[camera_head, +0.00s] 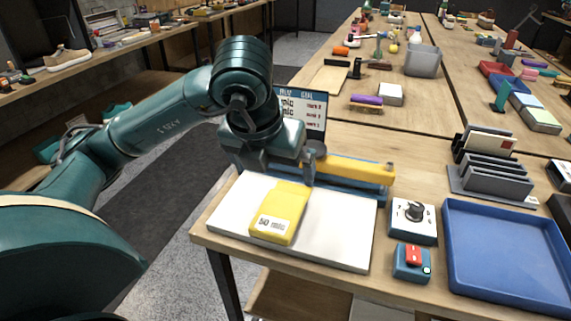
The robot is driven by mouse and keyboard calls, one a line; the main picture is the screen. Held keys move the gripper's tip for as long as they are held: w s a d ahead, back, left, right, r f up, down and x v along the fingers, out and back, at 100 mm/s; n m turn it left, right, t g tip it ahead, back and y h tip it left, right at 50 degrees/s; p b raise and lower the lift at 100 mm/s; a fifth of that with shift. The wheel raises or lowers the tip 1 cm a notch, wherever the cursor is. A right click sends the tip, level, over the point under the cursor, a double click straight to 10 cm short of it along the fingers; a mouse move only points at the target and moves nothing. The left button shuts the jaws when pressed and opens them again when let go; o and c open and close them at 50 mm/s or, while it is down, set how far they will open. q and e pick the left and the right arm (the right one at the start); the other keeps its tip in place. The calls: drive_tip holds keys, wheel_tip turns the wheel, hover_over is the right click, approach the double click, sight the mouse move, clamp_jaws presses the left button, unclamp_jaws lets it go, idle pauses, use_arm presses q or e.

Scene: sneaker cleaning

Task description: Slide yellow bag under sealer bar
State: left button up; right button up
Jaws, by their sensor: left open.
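The yellow bag (284,206) lies flat on a white board (336,232), its white printed label toward the near edge. The sealer has a yellow bar (350,167) over a blue base (368,189), and it stands behind the board. My left gripper (308,170) is open, above the far end of the bag and in front of the sealer's left part. The gripper and wrist hide that part of the sealer. I cannot tell whether the fingers touch the bag or whether its far edge lies under the bar. My right gripper is not in view.
A dial box (413,216) and a blue box with a red switch (413,261) stand right of the board. Farther right are a blue tray (503,248) and a grey rack (490,174). A printed sign (313,108) stands behind my left wrist.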

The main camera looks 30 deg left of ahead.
sight(283, 202)
use_arm(q)
drive_tip(key=x, duration=1.2)
drive_tip(key=shift+f+b, duration=0.4)
drive_tip(key=shift+w, duration=0.1)
drive_tip(key=c, duration=1)
